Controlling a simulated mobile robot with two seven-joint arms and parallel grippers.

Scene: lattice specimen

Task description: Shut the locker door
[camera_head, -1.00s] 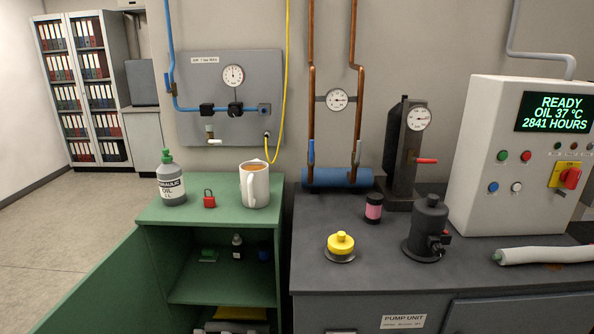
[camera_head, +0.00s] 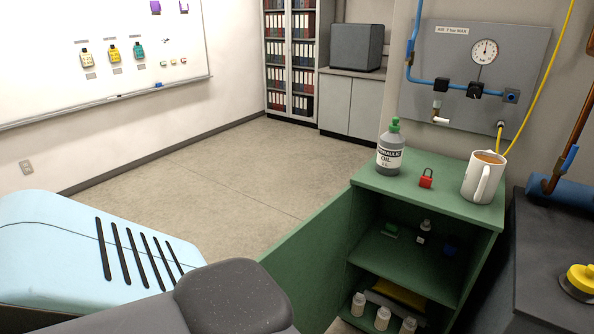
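The green locker (camera_head: 369,181) stands at the right of the view with its front open. Its green door (camera_head: 311,256) stands swung out to the left, so the shelves inside show. Part of my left arm (camera_head: 100,262), pale blue and dark grey, fills the lower left, and its dark end lies left of the door with a gap I cannot judge. Neither gripper's fingers show.
On the locker top stand an oil bottle (camera_head: 390,151), a red padlock (camera_head: 426,178) and a mug (camera_head: 484,177). Small bottles (camera_head: 383,318) stand on the lower shelf. A dark bench (camera_head: 540,240) adjoins on the right. Open floor (camera_head: 250,170) lies left of the door.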

